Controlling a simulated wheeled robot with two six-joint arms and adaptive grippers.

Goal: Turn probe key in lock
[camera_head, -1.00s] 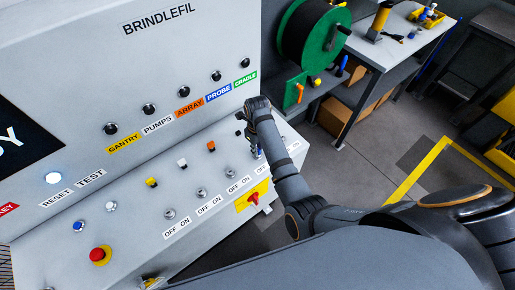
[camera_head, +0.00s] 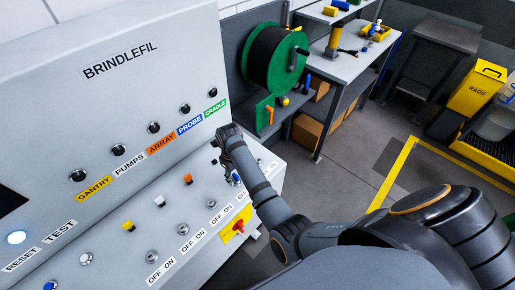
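The blue PROBE label (camera_head: 190,125) is on the upright face of the grey console, between the orange ARRAY label (camera_head: 161,144) and the green CRADLE label (camera_head: 215,107). Below, on the sloping ledge, is a row of key locks with OFF ON labels; one bare lock (camera_head: 183,228) is near the middle. My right gripper (camera_head: 234,174) is over the far right end of this row, pointing down. A small blue piece, perhaps a key (camera_head: 236,178), shows at its fingertips. The arm hides the lock there, and I cannot tell whether the fingers grip. My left gripper is out of view.
A red switch on a yellow plate (camera_head: 237,226) is on the console's front, below my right gripper. A green cable reel (camera_head: 275,58) and a workbench (camera_head: 350,66) stand behind. Open floor (camera_head: 345,170) lies to the right of the console.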

